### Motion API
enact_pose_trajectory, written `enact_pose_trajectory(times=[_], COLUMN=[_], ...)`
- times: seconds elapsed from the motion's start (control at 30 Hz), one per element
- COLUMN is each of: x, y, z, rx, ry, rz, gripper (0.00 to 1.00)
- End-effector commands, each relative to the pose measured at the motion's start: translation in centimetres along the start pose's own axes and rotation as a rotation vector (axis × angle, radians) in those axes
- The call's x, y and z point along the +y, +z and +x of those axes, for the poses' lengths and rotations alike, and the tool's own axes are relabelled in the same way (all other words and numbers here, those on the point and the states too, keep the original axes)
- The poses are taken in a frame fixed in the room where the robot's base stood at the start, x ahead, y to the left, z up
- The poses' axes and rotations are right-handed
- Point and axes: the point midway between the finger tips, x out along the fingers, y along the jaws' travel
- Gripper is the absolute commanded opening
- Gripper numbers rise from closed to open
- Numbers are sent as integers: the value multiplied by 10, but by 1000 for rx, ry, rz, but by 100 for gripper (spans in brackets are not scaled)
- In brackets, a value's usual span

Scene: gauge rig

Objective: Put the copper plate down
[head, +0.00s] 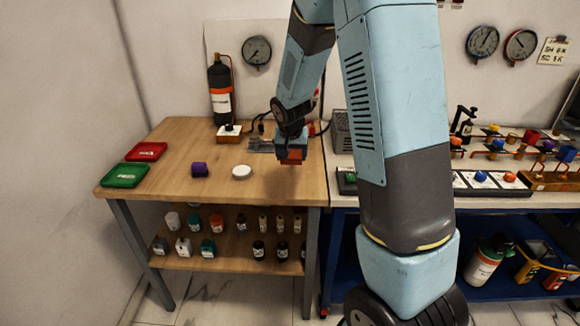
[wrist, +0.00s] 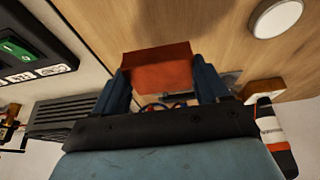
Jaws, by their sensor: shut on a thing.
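The copper plate (head: 291,158) is a small orange-red slab held in my gripper (head: 291,152), over the right part of the wooden table (head: 190,133). In the wrist view the copper plate (wrist: 157,76) spans the space between the two blue fingers of my gripper (wrist: 162,70), which is shut on it. The plate appears to be above the tabletop, with a dark shadow on the wood; the exact gap is hard to tell. A grey metal piece (head: 260,145) lies just behind and left of the gripper, partly hidden by it.
A white round disc (head: 241,172) and a dark purple-topped block (head: 200,170) stand left of the gripper. Red (head: 146,151) and green (head: 124,175) trays lie at the left edge. A black bottle (head: 220,90) stands behind. The front right wood is bare. A second bench adjoins on the right.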

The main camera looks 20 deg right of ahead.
Motion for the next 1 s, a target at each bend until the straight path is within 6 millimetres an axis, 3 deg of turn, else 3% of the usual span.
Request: enact_pose_trajectory(times=[0.2, 0.57, 0.73, 1.0], x=[-4, -6, -6, -5], y=[-9, -15, -5, -4], z=[31, 52, 72, 77], rx=[-1, 0, -1, 1], ry=[1, 1, 1, 0], rz=[0, 0, -1, 1], gripper=[12, 12, 12, 12])
